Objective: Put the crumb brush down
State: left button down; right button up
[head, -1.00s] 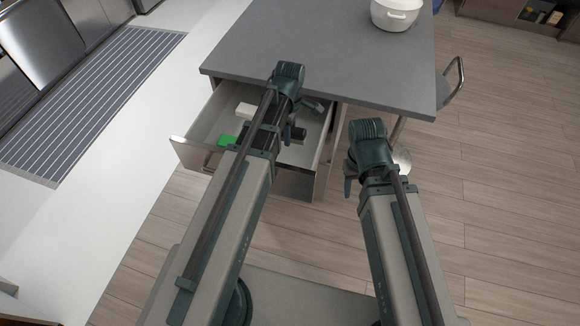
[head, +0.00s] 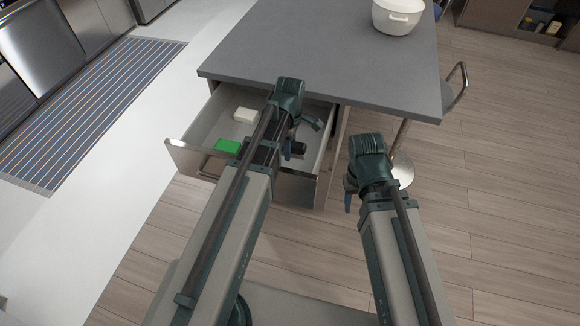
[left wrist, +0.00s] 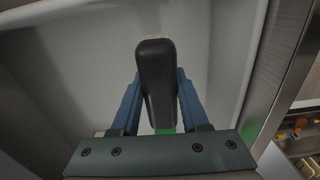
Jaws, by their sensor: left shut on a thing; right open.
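The crumb brush (left wrist: 157,75) shows in the left wrist view as a long black body between the two blue fingers of my left gripper (left wrist: 158,100). The left gripper is shut on it, over the inside of the open drawer (head: 196,130). In the head view the left gripper (head: 296,150) is at the drawer's right part, with the dark brush end beside it. I cannot tell whether the brush touches the drawer floor. My right gripper (head: 349,193) is open and empty, outside the drawer to the right.
A green block (head: 227,147) and a white block (head: 244,115) lie in the drawer's left part. The grey countertop (head: 330,50) overhangs the drawer's back. A white pot (head: 398,17) stands on it. A stool (head: 456,85) is at the right. The striped runner (head: 85,105) lies at the left.

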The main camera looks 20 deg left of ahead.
aim_at(290, 163)
pick_arm(q)
jog(key=shift+f+b, duration=2.9)
jog(key=shift+f, duration=0.6)
jog(key=shift+f+b, duration=0.25)
jog(key=shift+b, duration=0.05)
jog(key=shift+c, duration=2.1)
grip_release()
jog(key=r+p, duration=1.3)
jog(key=shift+s+a+r, duration=0.15)
jog(key=shift+s+a, duration=0.05)
jog(key=shift+a, duration=0.1)
jog(key=shift+r+p, duration=0.4)
jog(key=shift+p, duration=0.15)
